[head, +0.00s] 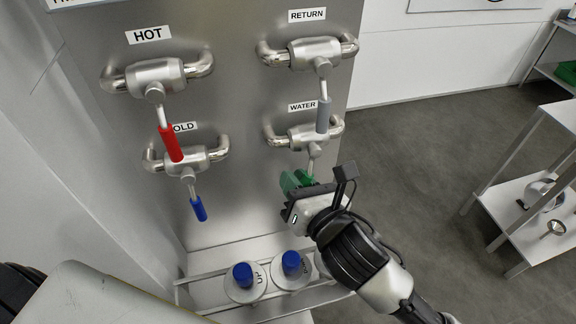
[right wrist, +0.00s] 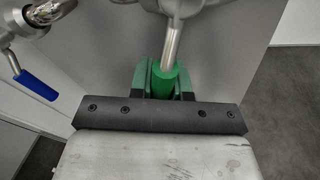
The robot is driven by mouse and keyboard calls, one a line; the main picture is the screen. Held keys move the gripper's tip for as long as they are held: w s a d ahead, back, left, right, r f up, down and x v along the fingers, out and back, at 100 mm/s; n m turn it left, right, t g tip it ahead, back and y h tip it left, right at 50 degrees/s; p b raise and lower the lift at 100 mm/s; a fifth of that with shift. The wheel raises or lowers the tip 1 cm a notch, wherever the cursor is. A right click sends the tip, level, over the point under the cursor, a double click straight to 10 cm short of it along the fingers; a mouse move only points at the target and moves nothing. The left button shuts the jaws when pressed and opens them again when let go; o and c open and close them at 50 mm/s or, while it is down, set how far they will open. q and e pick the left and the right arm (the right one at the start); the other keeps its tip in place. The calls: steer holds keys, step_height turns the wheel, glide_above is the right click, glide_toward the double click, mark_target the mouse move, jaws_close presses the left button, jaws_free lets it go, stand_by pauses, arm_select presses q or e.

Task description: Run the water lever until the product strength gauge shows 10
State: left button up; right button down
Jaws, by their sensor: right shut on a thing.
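The water lever (head: 312,162) hangs down from its valve under the WATER label (head: 302,106) on the steel panel. Its metal stem and green grip (right wrist: 172,82) show in the right wrist view. My right gripper (head: 297,182) is shut on the green grip, with a finger on each side of it. The lower end of the grip is hidden by the gripper. The product strength gauge does not show in either view. My left gripper does not show.
The red HOT lever (head: 170,143), blue COLD lever (head: 198,208) and grey RETURN lever (head: 323,115) hang nearby. Blue-topped knobs (head: 243,275) stand below the panel. A white shelf unit (head: 520,190) stands at the right, with open floor between.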

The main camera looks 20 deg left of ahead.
steer(key=n+p, duration=0.1)
steer(key=p, duration=0.1)
steer(key=w+d+n+p, duration=0.1)
steer(key=shift+d+h+p, duration=0.25)
steer(key=shift+h+p, duration=0.1)
steer(key=shift+h, duration=0.05)
arm_select(q)
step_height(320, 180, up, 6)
steer(key=p, duration=0.1)
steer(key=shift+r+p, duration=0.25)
steer(key=shift+p, duration=0.1)
arm_select(e)
steer(key=shift+w+d+f+n, duration=0.25)
steer(key=shift+d+f+n, duration=0.1)
steer(key=shift+n, duration=0.45)
steer(key=c, duration=1.1)
jaws_free()
steer(key=b+v, duration=0.2)
steer(key=v, duration=0.7)
steer(key=shift+s+d+r, duration=0.1)
steer(key=shift+s+d, duration=0.15)
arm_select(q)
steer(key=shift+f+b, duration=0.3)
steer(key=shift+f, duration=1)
arm_select(e)
steer(key=shift+s+d+r, duration=0.2)
steer(key=shift+s+d, duration=0.2)
